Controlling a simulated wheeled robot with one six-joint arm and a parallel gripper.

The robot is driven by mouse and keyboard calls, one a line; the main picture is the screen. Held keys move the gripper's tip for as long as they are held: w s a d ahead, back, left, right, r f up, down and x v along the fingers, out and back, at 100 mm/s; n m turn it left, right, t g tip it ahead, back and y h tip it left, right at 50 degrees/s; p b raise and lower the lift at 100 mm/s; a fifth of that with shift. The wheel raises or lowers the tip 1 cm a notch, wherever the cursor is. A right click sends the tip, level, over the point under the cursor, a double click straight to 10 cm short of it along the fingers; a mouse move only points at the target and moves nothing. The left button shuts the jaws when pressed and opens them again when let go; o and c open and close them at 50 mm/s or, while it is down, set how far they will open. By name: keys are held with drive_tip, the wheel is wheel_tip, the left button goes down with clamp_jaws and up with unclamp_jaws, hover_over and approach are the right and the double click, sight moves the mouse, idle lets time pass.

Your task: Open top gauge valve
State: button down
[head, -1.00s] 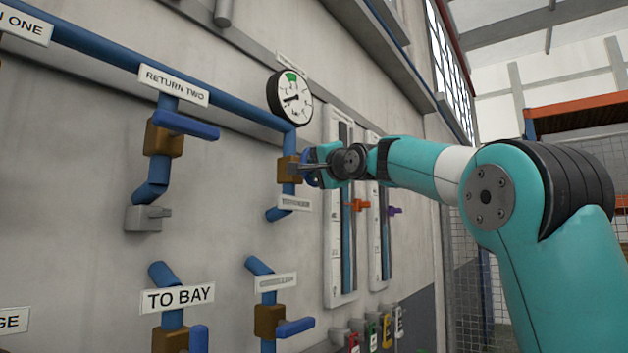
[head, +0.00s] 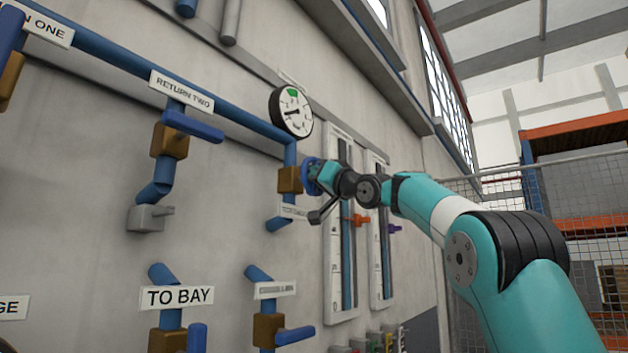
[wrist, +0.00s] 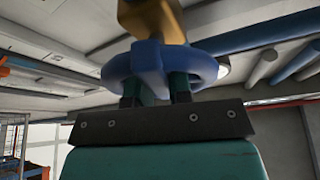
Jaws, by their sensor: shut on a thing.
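The top gauge valve has a brass body (head: 290,180) on the blue pipe, just below the round gauge (head: 291,112). A blue round handwheel (head: 309,176) faces out from the body. My gripper (head: 323,176) is at this wheel, with the wrist to its lower right. In the wrist view the handwheel (wrist: 205,72) spans the top middle, with the brass body (wrist: 150,18) behind it. My gripper's two dark fingers (wrist: 156,90) reach up to the wheel's rim and are shut on it. The fingertips are partly hidden by the wheel. The gauge needle points left, below the green zone.
Other valves with blue lever handles stand on the wall, such as the one under the RETURN TWO label (head: 168,141) and the one under TO BAY (head: 166,342). Tall sight gauges with an orange tap (head: 357,220) stand close to the right of my gripper.

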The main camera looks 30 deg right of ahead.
drive_tip(key=shift+f+n+y, duration=0.1)
drive_tip(key=shift+n+y, duration=0.3)
drive_tip(key=shift+n, duration=0.4)
drive_tip(key=c, duration=1)
unclamp_jaws()
drive_tip(key=shift+c, duration=0.2)
drive_tip(key=shift+s+d+f+b, duration=0.15)
drive_tip(key=shift+s+f+b, duration=0.05)
drive_tip(key=shift+s+b, duration=0.25)
drive_tip(key=b+v, duration=0.8)
drive_tip(key=v, duration=0.8)
drive_tip(key=shift+s+b, duration=0.2)
drive_tip(key=shift+b, duration=0.2)
